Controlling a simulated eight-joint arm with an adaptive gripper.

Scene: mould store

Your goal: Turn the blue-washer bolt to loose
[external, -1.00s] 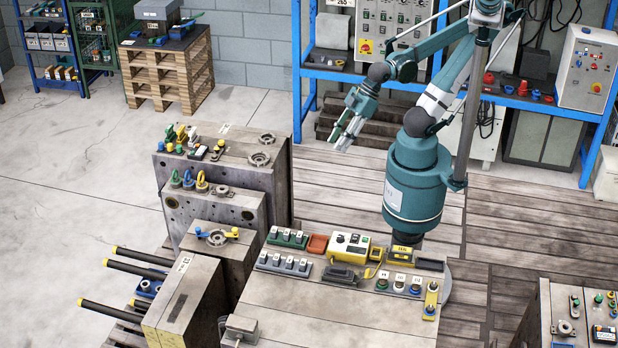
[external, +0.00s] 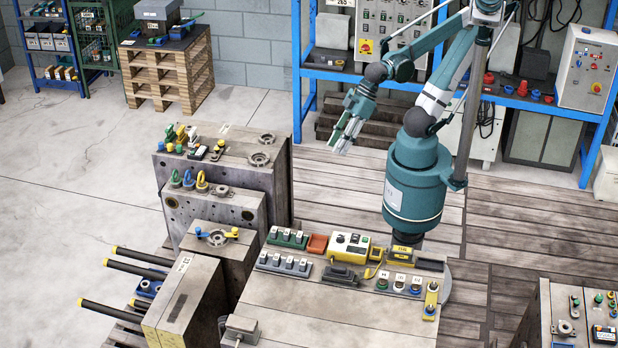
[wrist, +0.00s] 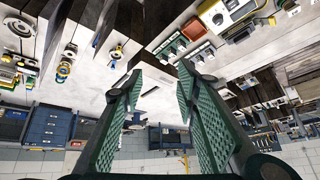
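My gripper (external: 342,146) hangs in the air behind the mould blocks, left of my arm's column, apart from everything. In the wrist view its two green ribbed fingers (wrist: 158,82) are spread with nothing between them. A blue-tipped piece (external: 201,233) sits on the left mould block. I cannot tell for sure which is the blue-washer bolt.
The front bench (external: 330,315) also carries switch strips (external: 284,264), a yellow-and-white control box (external: 350,245) and a red tray (external: 317,244). Tall mould blocks (external: 225,213) with eyebolts stand at left. Blue shelving (external: 303,90) is behind my arm. Bare bench surface lies at the front.

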